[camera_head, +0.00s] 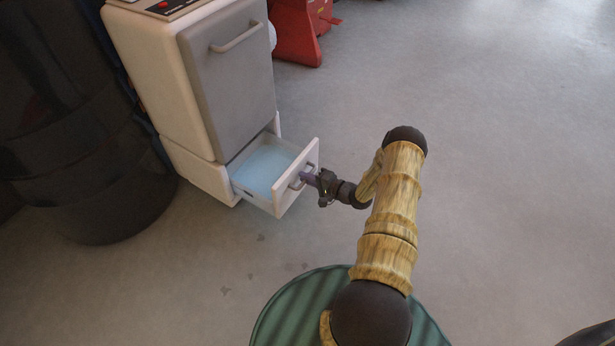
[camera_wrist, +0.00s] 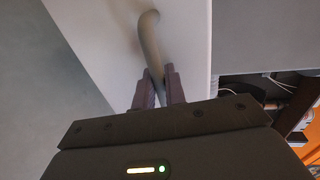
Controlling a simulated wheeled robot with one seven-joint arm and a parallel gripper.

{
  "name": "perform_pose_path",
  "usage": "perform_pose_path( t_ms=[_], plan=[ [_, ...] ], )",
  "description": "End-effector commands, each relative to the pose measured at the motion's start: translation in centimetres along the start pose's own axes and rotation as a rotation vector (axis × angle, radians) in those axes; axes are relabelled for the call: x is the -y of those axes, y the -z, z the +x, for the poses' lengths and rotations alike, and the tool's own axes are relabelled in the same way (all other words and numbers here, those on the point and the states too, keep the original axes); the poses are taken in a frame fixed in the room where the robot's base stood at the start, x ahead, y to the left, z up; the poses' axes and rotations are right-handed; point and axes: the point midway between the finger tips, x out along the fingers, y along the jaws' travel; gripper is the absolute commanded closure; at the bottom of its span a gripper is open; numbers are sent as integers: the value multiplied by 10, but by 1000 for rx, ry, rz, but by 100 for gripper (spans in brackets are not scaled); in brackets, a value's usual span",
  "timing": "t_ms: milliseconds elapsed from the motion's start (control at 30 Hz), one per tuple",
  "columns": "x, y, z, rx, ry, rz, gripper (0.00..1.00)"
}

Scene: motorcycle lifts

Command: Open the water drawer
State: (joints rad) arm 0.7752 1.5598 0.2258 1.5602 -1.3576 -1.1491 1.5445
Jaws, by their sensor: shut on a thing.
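The water drawer (camera_head: 297,178) is the low white drawer at the bottom of a cream and grey cabinet. It stands pulled out, with light blue water or a blue bottom (camera_head: 264,168) showing inside. My gripper (camera_head: 309,179) is at the front of the drawer, shut on its grey bar handle (camera_head: 297,183). In the wrist view, the two dark fingers (camera_wrist: 159,88) close around the handle (camera_wrist: 151,45), in front of the white drawer front (camera_wrist: 100,35). The fingertips partly hide the handle.
The cabinet's grey upper door (camera_head: 230,80) is closed above the drawer. A large black bin-like object (camera_head: 85,150) stands at the left. A red object (camera_head: 297,35) is behind the cabinet. The grey floor (camera_head: 500,150) to the right is clear.

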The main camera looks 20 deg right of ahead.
Motion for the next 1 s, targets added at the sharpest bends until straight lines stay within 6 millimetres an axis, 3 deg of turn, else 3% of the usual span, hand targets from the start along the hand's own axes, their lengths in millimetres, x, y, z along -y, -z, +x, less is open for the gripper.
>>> perform_pose_path(
  t_ms=[100, 133, 200, 233, 667, 1000],
  plan=[
    [0, 3, -1, -7, -2, -2, 100],
    [0, 3, -1, -7, -2, -2, 86],
    [0, 3, -1, -6, -1, -2, 72],
    [0, 3, -1, -6, -1, -2, 70],
    [1, 2, -10, -5, -1, 0, 70],
    [3, 2, -70, -7, -2, 1, 70]
  ],
)
